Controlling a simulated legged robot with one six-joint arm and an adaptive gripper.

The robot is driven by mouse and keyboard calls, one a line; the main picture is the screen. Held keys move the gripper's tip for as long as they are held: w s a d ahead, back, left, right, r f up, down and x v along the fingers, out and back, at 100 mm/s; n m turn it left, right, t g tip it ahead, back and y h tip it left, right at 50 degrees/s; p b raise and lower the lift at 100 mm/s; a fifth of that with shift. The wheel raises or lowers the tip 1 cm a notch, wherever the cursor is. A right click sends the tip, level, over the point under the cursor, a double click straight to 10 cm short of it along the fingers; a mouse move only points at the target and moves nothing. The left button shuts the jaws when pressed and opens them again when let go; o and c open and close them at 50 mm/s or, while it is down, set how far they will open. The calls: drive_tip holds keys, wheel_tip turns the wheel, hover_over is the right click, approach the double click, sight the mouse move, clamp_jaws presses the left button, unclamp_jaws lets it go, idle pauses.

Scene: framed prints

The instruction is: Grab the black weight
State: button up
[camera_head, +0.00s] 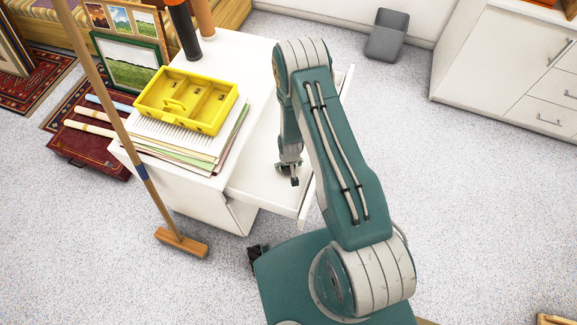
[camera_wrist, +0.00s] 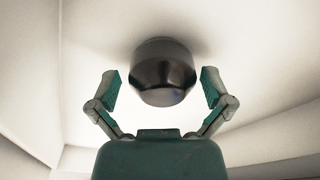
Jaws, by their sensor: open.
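The black weight (camera_wrist: 162,74) shows in the wrist view as a glossy, dark, rounded piece on a white surface. My gripper (camera_wrist: 160,82) is open, with one finger on each side of the weight and a visible gap on both sides. In the head view my gripper (camera_head: 288,172) reaches down into the open white drawer (camera_head: 262,178). There the weight cannot be told apart from the dark gripper parts.
Drawer walls rise close around my gripper. On the white cabinet, a yellow organizer tray (camera_head: 218,104) sits on stacked papers (camera_head: 165,136). A grey bin (camera_head: 387,37) stands at the back.

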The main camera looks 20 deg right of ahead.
drive_tip(key=shift+a+f, duration=0.1)
drive_tip(key=shift+a, duration=0.1)
drive_tip(key=shift+c, duration=0.3)
drive_tip(key=shift+d, duration=0.1)
drive_tip(key=c, duration=1.1)
